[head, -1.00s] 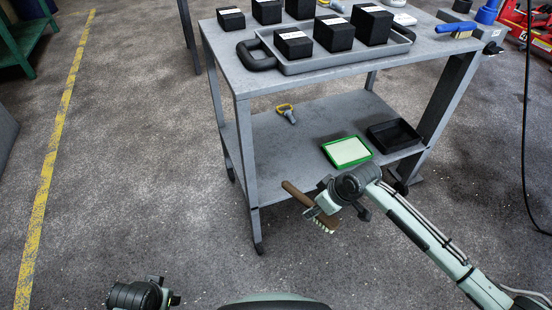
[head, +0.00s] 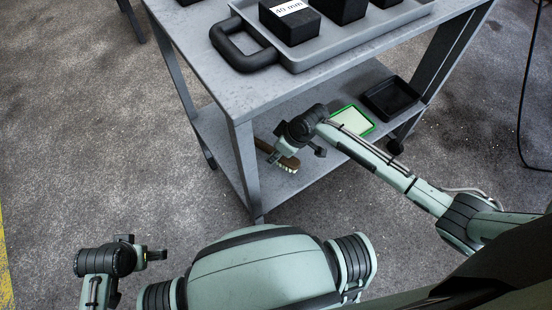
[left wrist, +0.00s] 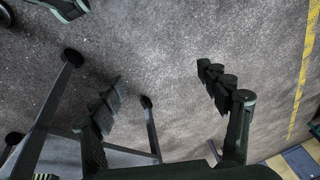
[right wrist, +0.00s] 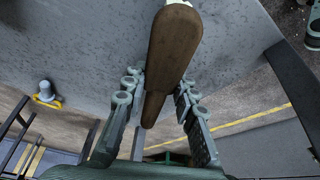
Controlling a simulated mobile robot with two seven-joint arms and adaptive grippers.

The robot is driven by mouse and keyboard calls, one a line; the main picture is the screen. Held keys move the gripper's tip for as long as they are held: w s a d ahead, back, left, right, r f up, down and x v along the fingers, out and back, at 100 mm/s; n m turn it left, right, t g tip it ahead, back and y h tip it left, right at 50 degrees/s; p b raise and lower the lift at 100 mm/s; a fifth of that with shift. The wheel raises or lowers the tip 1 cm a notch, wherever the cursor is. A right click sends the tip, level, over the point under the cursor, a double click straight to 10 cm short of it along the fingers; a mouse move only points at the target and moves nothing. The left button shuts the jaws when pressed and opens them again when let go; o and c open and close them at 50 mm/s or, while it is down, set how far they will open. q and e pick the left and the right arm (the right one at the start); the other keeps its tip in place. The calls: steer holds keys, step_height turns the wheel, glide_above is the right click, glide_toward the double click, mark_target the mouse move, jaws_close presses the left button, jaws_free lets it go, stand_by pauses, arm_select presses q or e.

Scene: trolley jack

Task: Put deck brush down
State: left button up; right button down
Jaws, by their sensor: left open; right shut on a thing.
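The deck brush has a brown wooden handle (head: 264,146) and pale bristles (head: 290,168). My right gripper (head: 294,156) is shut on it beside the trolley's front leg, over the lower shelf (head: 275,190) as seen in the head view. Whether the brush touches the shelf cannot be told.
The trolley's upper top (head: 212,60) overhangs the lower shelf, and a leg (head: 246,165) stands close to my right gripper. A yellow-handled item (right wrist: 47,95) lies to the left in the right wrist view.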

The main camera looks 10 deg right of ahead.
step_height(320, 180, down, 4)
steer(key=shift+r+b, duration=0.2)
steer(key=shift+b, duration=0.1)
arm_select(q)
steer(key=shift+r, duration=0.95)
arm_select(e)
steer(key=c, duration=1.2)
jaws_free()
steer(key=shift+f, duration=0.1)
steer(key=shift+r, duration=0.2)
arm_select(q)
steer(key=f+p, duration=0.1)
steer(key=f, duration=0.1)
steer(key=f+p, duration=0.1)
steer(key=f, duration=0.2)
steer(key=shift+s+d+f, duration=0.1)
steer(key=shift+d+f, duration=0.1)
arm_select(e)
steer(key=v, duration=1.2)
arm_select(q)
steer(key=shift+s, duration=0.1)
arm_select(e)
steer(key=shift+s+f, duration=0.15)
